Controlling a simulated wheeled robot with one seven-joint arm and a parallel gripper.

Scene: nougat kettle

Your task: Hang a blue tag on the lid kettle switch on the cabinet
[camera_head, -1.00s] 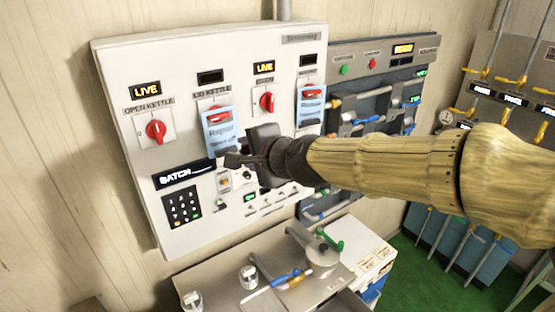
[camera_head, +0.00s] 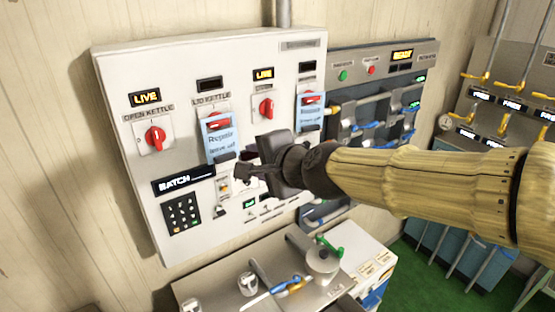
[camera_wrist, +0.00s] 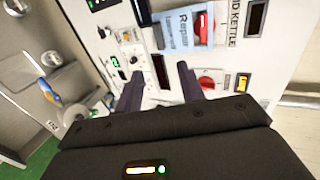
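A blue tag marked "Repair" (camera_head: 219,140) hangs over the red switch under the label reading LID KETTLE (camera_head: 210,99) on the white cabinet (camera_head: 120,75). The tag also shows in the wrist view (camera_wrist: 178,32), with the red switch (camera_wrist: 204,27) showing above it. My gripper (camera_head: 243,173) is below and to the right of this tag, apart from it. In the wrist view my gripper (camera_wrist: 159,75) has its two dark fingers spread, with nothing between them. A second blue tag (camera_head: 311,113) hangs at the switch farthest right on the cabinet.
Red switches marked open kettle (camera_head: 155,138) and a third one (camera_head: 266,107) carry no tag. A keypad (camera_head: 183,212) and small controls sit lower on the cabinet. A grey panel with bars (camera_head: 380,100) stands to the right. A bench (camera_head: 225,275) with cups and tools is below.

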